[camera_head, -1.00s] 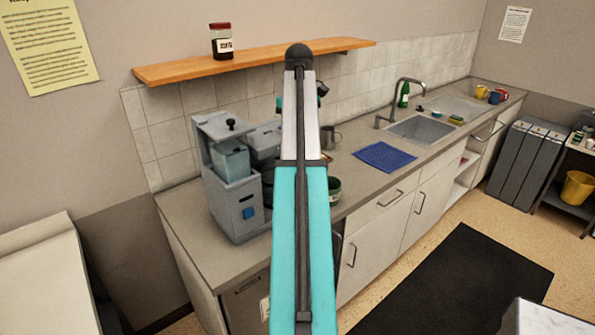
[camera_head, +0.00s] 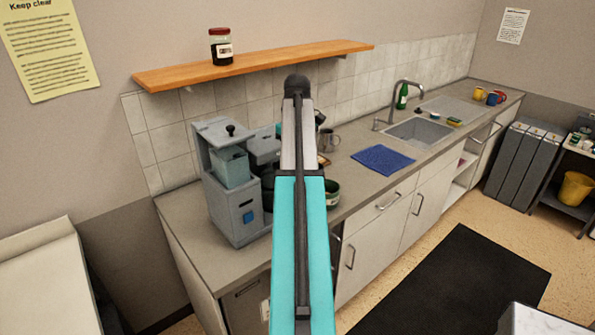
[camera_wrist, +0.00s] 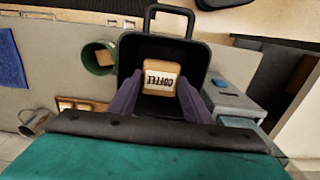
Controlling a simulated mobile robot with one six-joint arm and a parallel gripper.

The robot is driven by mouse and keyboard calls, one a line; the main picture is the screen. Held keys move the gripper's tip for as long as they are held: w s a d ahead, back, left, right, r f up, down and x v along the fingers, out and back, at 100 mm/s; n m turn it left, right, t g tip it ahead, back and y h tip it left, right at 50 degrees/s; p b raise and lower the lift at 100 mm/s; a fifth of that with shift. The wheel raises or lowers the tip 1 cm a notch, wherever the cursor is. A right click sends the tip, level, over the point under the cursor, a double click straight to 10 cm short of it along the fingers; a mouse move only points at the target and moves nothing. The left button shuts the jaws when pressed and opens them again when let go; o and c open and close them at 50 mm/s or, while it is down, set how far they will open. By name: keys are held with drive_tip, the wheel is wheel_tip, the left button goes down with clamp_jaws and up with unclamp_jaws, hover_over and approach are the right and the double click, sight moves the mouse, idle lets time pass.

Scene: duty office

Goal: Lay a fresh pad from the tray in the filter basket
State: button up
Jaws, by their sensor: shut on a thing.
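The pad is over the black, square-mouthed filter basket (camera_wrist: 205,60), which has a loop handle. I cannot tell whether the pad touches the basket floor. The tray (camera_wrist: 62,103), with tan pads on it, lies at lower left in the wrist view. In the head view the tray (camera_head: 323,160) shows just right of my arm, which hides my gripper and most of the basket.
The grey coffee machine (camera_head: 235,185) stands left of my arm. A green bowl (camera_wrist: 97,57) with a tan piece inside and a metal mug (camera_wrist: 33,124) are near the tray. A blue cloth (camera_head: 383,159) lies before the sink (camera_head: 420,131). A shelf (camera_head: 255,66) hangs above.

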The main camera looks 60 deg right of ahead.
drive_tip(key=shift+f+p, duration=0.6)
drive_tip(key=shift+f, duration=1.05)
drive_tip(key=shift+f, duration=0.15)
drive_tip(key=o, duration=0.8)
drive_tip(key=shift+c, duration=0.2)
drive_tip(key=shift+r, duration=0.25)
wheel_tip(320, 180, up, 2)
drive_tip(key=shift+b, duration=0.5)
wheel_tip(320, 180, up, 10)
drive_tip(key=shift+b, duration=0.45)
drive_tip(key=shift+f, duration=0.15)
